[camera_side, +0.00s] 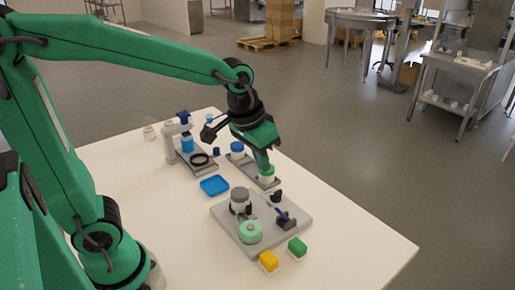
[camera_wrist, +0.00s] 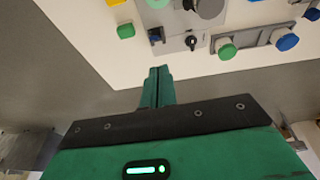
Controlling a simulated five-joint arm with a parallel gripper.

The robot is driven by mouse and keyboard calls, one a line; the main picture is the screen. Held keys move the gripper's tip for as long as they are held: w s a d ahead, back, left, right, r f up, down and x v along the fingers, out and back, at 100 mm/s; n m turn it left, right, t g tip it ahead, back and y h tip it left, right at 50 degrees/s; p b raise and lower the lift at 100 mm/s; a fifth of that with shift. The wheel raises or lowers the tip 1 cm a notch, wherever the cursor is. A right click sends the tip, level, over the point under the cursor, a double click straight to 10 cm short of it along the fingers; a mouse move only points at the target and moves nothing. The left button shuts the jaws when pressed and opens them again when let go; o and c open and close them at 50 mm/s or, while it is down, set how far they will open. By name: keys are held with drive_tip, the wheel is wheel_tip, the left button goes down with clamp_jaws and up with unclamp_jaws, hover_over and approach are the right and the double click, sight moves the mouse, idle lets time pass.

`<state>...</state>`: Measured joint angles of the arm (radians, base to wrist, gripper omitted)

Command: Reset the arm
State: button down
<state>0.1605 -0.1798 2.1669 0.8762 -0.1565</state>
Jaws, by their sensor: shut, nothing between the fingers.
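My gripper (camera_side: 264,160) is over the far right part of the white table, pointing down with its fingers together and nothing between them. In the side view its tips overlap a green-capped jar (camera_side: 267,174). In the wrist view the closed fingers (camera_wrist: 159,72) stand apart from that jar (camera_wrist: 226,50), over the table's edge. A blue-capped jar (camera_side: 237,149) shares the grey rack (camera_side: 250,168) with it; its blue cap also shows in the wrist view (camera_wrist: 287,41).
A grey plate (camera_side: 225,212) holds a grey-lidded jar (camera_side: 240,197), a mint-green round piece (camera_side: 250,230) and dark fixtures. Green (camera_side: 297,247) and yellow (camera_side: 268,261) blocks lie at its front. A blue tray (camera_side: 214,185) and a dispenser stand (camera_side: 172,140) are farther left. The table's left part is clear.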

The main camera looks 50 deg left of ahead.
drive_tip(key=s+a+r+t, duration=0.2)
drive_tip(key=s+a, duration=0.3)
drive_tip(key=s, duration=0.6)
drive_tip(key=shift+s+a+r+y, duration=0.15)
drive_tip(key=shift+s+a+y, duration=0.1)
drive_tip(key=shift+s+y, duration=0.1)
idle(0.6)
